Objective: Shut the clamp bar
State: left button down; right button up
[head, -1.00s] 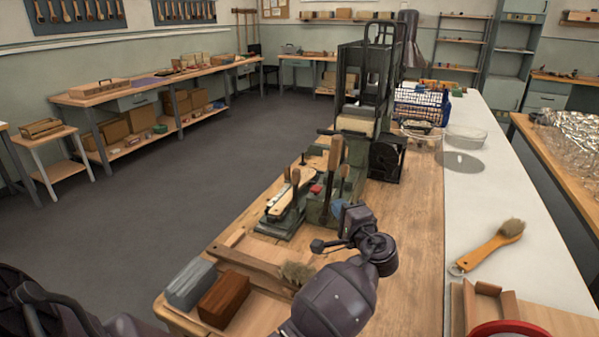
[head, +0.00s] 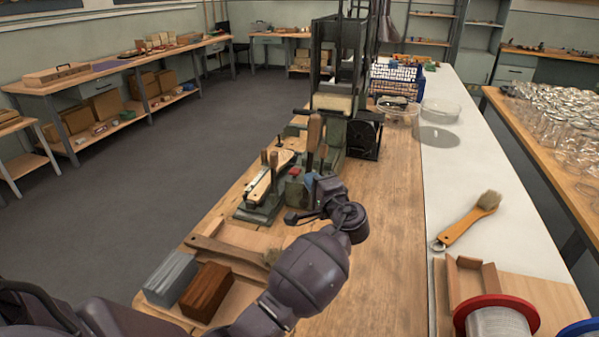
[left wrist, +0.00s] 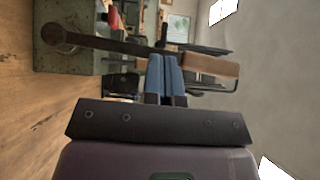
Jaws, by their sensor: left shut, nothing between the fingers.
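The clamp bar (head: 314,133) is a dark lever with a wooden handle, standing upright on the green fixture (head: 262,212) in the head view. In the left wrist view, which is turned sideways, the bar (left wrist: 110,43) runs from the green block to its wooden handle (left wrist: 212,66). A pale wooden brush body (head: 268,176) lies on the fixture. My left gripper (head: 312,200) is on the near side of the bar, its blue fingers (left wrist: 165,75) shut together and empty. The fingertips overlap the bar near the handle; I cannot tell whether they touch. My right gripper is out of view.
A tall dark press (head: 336,80) stands behind the fixture. A brush (head: 470,220) and a red-rimmed spool (head: 497,315) are at right. The bench between is clear.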

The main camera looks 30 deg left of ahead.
pick_arm(q)
send_near(277, 154)
jog(key=w+a, duration=0.1)
jog(key=w, duration=0.4)
jog(key=a, duration=0.2)
jog(key=s+a, duration=0.1)
jog(key=a, duration=0.1)
jog(key=shift+s+a+f, duration=0.1)
jog(key=shift+a, duration=0.2)
